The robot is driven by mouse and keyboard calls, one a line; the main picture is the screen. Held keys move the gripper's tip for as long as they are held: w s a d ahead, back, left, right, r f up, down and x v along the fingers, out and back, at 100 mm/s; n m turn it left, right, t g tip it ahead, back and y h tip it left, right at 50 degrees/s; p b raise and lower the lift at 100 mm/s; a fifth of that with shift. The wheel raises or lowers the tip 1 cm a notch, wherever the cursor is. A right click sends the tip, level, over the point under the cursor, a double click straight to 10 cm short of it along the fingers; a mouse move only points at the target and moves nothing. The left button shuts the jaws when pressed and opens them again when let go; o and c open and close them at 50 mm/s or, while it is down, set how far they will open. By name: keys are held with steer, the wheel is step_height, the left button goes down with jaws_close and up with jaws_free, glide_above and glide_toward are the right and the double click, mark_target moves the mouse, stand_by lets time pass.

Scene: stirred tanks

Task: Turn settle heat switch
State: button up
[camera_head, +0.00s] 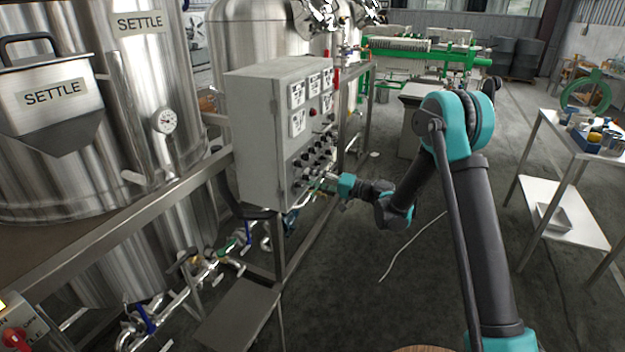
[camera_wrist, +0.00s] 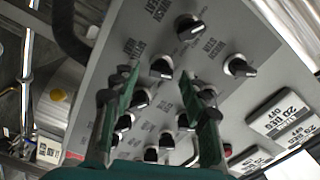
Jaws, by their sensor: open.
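The grey control box (camera_head: 262,140) stands in the middle of the head view, with several black rotary switches (camera_head: 318,155) low on its front. In the wrist view, the panel's black switches with white pointer marks fill the middle, including one at the top (camera_wrist: 189,27), one to the right (camera_wrist: 240,67) and one just beyond my fingertips (camera_wrist: 162,67). My gripper (camera_head: 317,186) is open in front of the lower switches. In the wrist view its two green fingers (camera_wrist: 160,84) straddle part of the switch group, hiding some; contact cannot be told.
White display plates (camera_head: 298,93) sit higher on the panel. A white side table (camera_head: 565,215) stands at right, with open floor between.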

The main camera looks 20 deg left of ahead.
steer(key=d, duration=1.1)
steer(key=shift+s+d, duration=0.25)
steer(key=shift+s, duration=0.2)
steer(key=shift+d, duration=0.1)
steer(key=s+d+f+m+t+h, duration=0.1)
steer(key=s+d+f+h, duration=0.1)
steer(key=s+d+h, duration=0.4)
steer(key=s+d+f+m+t+h, duration=0.1)
steer(key=s+d+h, duration=0.5)
steer(key=s+d, duration=0.6)
steer(key=s+d+f+m+t+h, duration=0.1)
steer(key=s+d+h, duration=0.5)
steer(key=d, duration=1.5)
steer(key=s+f, duration=0.1)
steer(key=s, duration=0.2)
steer(key=shift+s+d+f, duration=0.15)
steer(key=shift+s+f, duration=0.2)
